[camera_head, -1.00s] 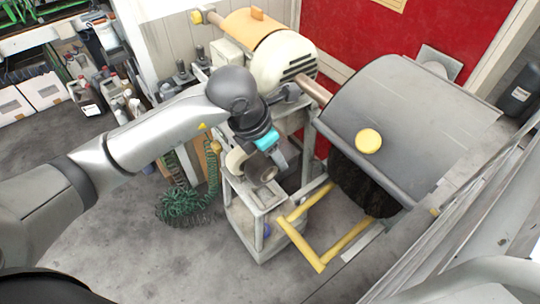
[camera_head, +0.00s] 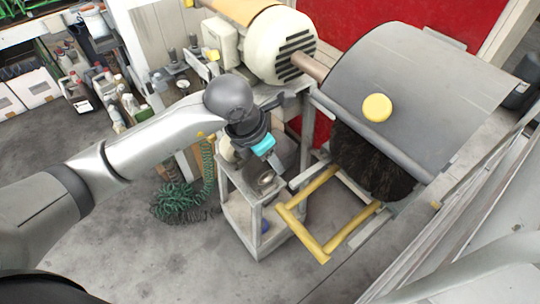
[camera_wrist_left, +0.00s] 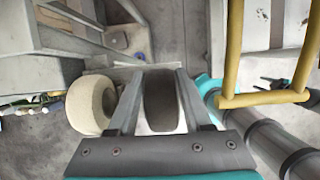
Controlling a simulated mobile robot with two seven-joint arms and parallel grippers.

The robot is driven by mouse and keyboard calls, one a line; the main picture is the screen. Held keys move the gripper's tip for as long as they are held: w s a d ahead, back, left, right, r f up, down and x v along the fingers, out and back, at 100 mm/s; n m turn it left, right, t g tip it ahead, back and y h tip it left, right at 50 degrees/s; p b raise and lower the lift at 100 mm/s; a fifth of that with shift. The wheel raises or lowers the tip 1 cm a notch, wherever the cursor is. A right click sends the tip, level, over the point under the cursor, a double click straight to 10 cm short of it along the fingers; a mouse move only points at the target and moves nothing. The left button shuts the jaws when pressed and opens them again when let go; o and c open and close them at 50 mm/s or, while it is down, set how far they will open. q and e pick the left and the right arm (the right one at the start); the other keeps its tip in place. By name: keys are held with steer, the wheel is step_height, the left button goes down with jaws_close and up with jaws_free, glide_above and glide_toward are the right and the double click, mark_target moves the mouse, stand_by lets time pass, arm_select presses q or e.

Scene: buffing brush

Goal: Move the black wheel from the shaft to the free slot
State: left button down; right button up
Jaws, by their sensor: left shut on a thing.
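My left gripper (camera_head: 272,158) is low over the metal stand, in front of the machine. In the left wrist view its two fingers (camera_wrist_left: 158,102) are shut on a dark wheel (camera_wrist_left: 160,100), seen nearly edge-on between them. In the head view the gripper and wrist largely hide this wheel. A cream wheel (camera_wrist_left: 90,105) is just left of the fingers in the wrist view; the head view shows part of it (camera_head: 227,150) beside my wrist. I cannot tell whether the dark wheel touches a shaft or slot. My right gripper is not in view.
The metal stand (camera_head: 256,215) is below the gripper. A yellow frame (camera_head: 318,248) sticks out to its right, under a grey hood (camera_head: 410,80) with a dark brush (camera_head: 375,168). A cream motor (camera_head: 270,45) stands behind. A green coiled hose (camera_head: 178,197) lies left. Floor in front is clear.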

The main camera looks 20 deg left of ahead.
arm_select(q)
steer(key=shift+c, duration=1.2)
jaws_free()
steer(key=v, duration=1.5)
steer(key=shift+r+p, duration=0.15)
steer(key=shift+p, duration=0.15)
